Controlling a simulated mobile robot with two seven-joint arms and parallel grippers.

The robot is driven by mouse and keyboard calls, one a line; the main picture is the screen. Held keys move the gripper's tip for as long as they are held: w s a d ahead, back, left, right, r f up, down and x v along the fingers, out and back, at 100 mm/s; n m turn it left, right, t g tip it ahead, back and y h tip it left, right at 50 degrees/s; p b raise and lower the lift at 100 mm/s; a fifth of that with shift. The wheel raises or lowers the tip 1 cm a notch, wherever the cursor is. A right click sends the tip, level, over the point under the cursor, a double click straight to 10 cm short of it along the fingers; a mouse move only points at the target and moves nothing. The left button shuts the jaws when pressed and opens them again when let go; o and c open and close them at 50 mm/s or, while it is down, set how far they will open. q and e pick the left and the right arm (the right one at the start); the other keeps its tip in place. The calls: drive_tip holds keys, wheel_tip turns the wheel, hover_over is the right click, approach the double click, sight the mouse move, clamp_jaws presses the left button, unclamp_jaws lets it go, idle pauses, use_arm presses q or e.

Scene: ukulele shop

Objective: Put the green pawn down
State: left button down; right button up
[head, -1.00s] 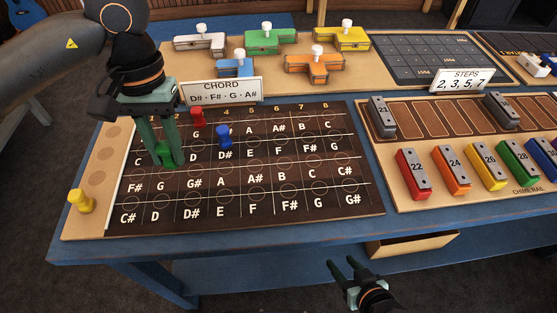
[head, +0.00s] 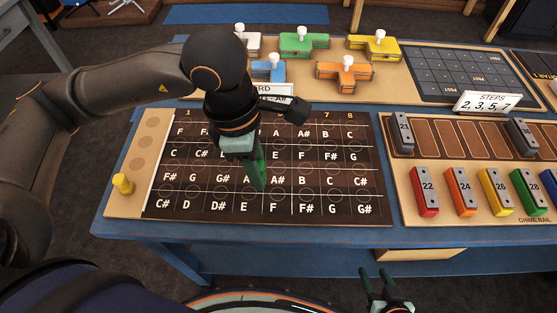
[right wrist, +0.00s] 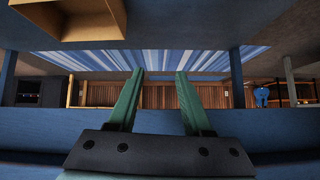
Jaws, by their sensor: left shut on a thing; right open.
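My left gripper (head: 258,180) is shut over the middle of the dark lettered fretboard (head: 330,205), around the A and A# squares of the third row. The green pawn in its fingers is mostly hidden and hard to tell from the green fingers. I cannot tell whether it touches the board. The chord card (head: 270,90) behind is partly covered by my left arm. The red and blue pawns are hidden behind that arm. A yellow pawn (head: 123,184) stands on the tan strip at the board's left. My right gripper (head: 380,275) is open and empty, in front of the table; its fingers show apart in the right wrist view (right wrist: 159,78).
Several coloured blocks with white knobs, such as an orange one (head: 346,75), stand behind the board. A chime rail with coloured bars (head: 424,192) and a steps card (head: 487,102) lie to the right. An open drawer (head: 415,254) is under the table's front edge.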

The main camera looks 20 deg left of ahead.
use_arm(q)
drive_tip(key=shift+s+d+r+n, duration=0.35)
drive_tip(key=shift+d+n, duration=0.05)
drive_tip(key=shift+n, duration=0.6)
drive_tip(key=s+d+r+n+t+y+p, duration=0.1)
drive_tip(key=s+d+r+n+p, duration=0.15)
drive_tip(key=n, duration=0.95)
hover_over(280, 166)
drive_tip(key=s, duration=0.2)
drive_tip(key=shift+y, duration=0.3)
wheel_tip(280, 166, down, 9)
drive_tip(key=shift+w+d+r, duration=0.1)
drive_tip(key=shift+w+r, duration=0.05)
drive_tip(key=shift+r, duration=0.05)
drive_tip(key=shift+w+f, duration=0.15)
drive_tip(key=shift+f, duration=0.05)
drive_tip(key=f, duration=0.4)
drive_tip(key=shift+w, duration=0.4)
use_arm(e)
drive_tip(key=shift+s+d+r, duration=0.1)
drive_tip(key=shift+d+r, duration=0.15)
drive_tip(key=shift+r, duration=0.25)
drive_tip(key=shift+s+d+r, duration=0.1)
drive_tip(key=shift+d+r, duration=0.15)
drive_tip(key=shift+r, duration=0.25)
